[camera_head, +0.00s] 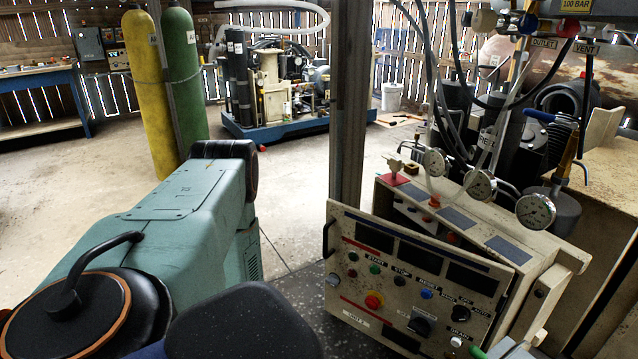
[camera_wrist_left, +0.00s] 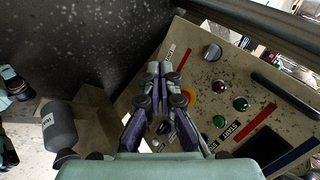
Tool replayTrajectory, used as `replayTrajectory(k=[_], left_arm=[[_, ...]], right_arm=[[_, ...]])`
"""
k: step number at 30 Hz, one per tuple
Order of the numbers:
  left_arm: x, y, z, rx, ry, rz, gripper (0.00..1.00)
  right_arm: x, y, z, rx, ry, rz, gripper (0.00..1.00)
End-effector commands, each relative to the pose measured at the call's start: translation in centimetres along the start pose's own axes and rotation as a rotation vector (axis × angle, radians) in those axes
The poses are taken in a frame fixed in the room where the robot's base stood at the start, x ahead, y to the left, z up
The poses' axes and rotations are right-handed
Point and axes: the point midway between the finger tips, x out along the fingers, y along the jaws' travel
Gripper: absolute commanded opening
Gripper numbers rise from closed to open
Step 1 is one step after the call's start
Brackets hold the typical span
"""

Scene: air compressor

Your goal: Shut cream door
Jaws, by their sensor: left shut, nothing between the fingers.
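The cream door (camera_head: 415,285) is the control panel with buttons, lamps and dark windows. In the head view it stands ajar. Its left edge, with a black handle (camera_head: 328,238), is swung away from the cream box (camera_head: 450,205), and a dark gap shows behind its top edge. The same door, turned round, fills the right of the left wrist view (camera_wrist_left: 235,75). My left gripper (camera_wrist_left: 163,70) is shut and empty over the door's face, covering part of the red button. Contact cannot be told. I cannot make it out in the head view. My right gripper is not in view.
A grey post (camera_head: 349,110) stands behind the door. Gauges (camera_head: 480,185) and hoses crowd the box top. Yellow (camera_head: 150,95) and green (camera_head: 182,80) cylinders stand at the back left. The concrete floor (camera_head: 275,185) between is mostly clear.

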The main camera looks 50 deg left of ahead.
Motion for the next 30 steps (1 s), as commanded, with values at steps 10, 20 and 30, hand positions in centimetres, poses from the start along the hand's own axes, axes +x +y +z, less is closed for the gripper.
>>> replayTrajectory(k=[10, 20, 30], left_arm=[[-4.3, -6.9, -3.3, 0.182, 0.077, -0.472, 0.00], [-5.2, -9.9, -3.9, 0.269, 0.064, -0.621, 0.00], [-0.2, -13.1, -4.7, 0.268, 0.065, -0.621, 0.00]], right_arm=[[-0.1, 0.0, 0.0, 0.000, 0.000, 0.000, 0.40], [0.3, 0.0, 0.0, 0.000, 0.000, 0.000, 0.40], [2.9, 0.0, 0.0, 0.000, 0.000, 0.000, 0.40]])
